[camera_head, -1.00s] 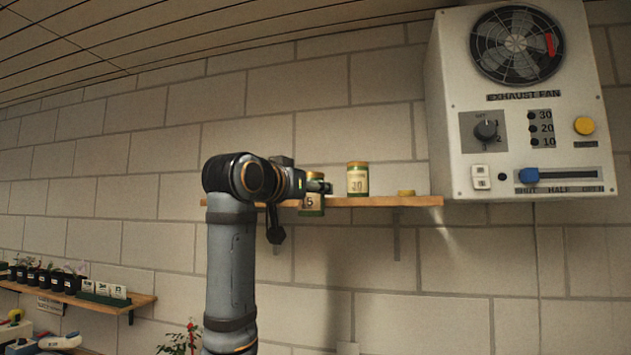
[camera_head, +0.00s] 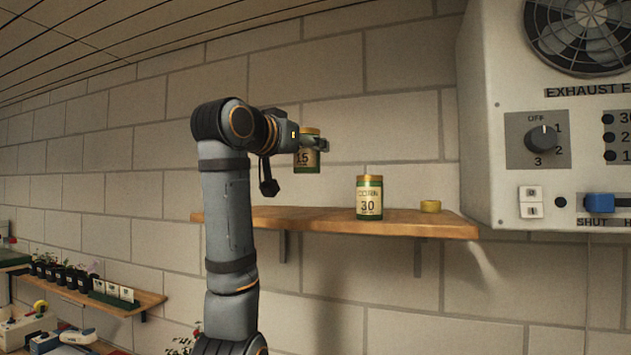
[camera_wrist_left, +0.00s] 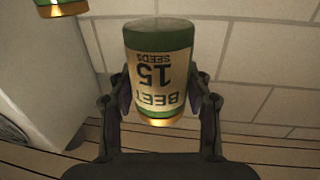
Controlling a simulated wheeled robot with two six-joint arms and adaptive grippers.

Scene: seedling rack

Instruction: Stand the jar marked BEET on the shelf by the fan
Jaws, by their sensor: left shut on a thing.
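The exhaust fan (camera_head: 588,30) is on the white box right of the shelf. My right gripper is not in view.
A CORN jar (camera_head: 369,199) marked 30 stands on the shelf, right of the held jar. A loose yellow lid (camera_head: 430,206) lies near the shelf's right end. The shelf left of the CORN jar is clear. A lower shelf (camera_head: 140,302) with seedlings is at far left.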

